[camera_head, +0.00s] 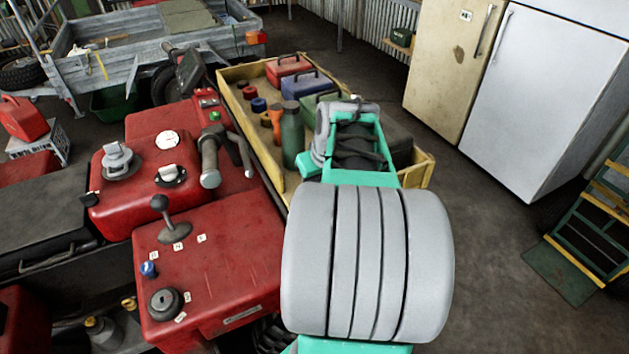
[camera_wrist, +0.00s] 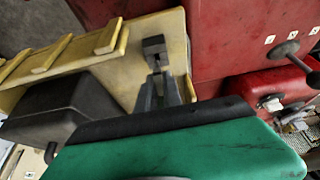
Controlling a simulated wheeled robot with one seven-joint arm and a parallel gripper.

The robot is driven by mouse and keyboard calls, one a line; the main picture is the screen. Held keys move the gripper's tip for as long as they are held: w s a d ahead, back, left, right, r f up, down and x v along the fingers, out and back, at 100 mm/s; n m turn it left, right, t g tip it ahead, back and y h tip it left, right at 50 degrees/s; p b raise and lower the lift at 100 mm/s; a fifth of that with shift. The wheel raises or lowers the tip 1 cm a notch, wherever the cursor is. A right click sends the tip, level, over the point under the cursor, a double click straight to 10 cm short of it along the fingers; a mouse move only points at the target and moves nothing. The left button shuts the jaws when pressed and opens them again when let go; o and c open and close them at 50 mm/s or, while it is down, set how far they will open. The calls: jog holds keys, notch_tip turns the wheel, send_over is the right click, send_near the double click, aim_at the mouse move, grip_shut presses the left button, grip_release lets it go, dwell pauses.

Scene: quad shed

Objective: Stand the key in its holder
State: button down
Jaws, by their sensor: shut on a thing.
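My gripper (camera_wrist: 157,72) shows in the wrist view as grey fingers. They are shut on a small dark block-like piece (camera_wrist: 154,46), which appears to be the key's head; the rest of the key is not clear. In the head view my arm hides the gripper and the key. The gripper is over or near the pale yellow wooden tray; its height above it is unclear. A round black fitting with a lighter centre (camera_head: 164,303), which looks like the key holder, sits at the front of the red console (camera_head: 215,262). I see no key standing in it.
The yellow wooden tray (camera_head: 231,94) holds several boxes, a green bottle (camera_head: 292,135) and an orange bottle. A lever (camera_head: 172,222) and a blue knob (camera_head: 149,269) rise from the red console. Handlebars stand behind it. Open floor lies at right, before the white fridge (camera_head: 545,95).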

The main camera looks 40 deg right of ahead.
jog(key=shift+f, duration=0.15)
dwell(0.3)
jog(key=shift+f+b, duration=1.45)
jog(key=shift+f, duration=0.2)
jog(key=c, duration=1.4)
grip_release()
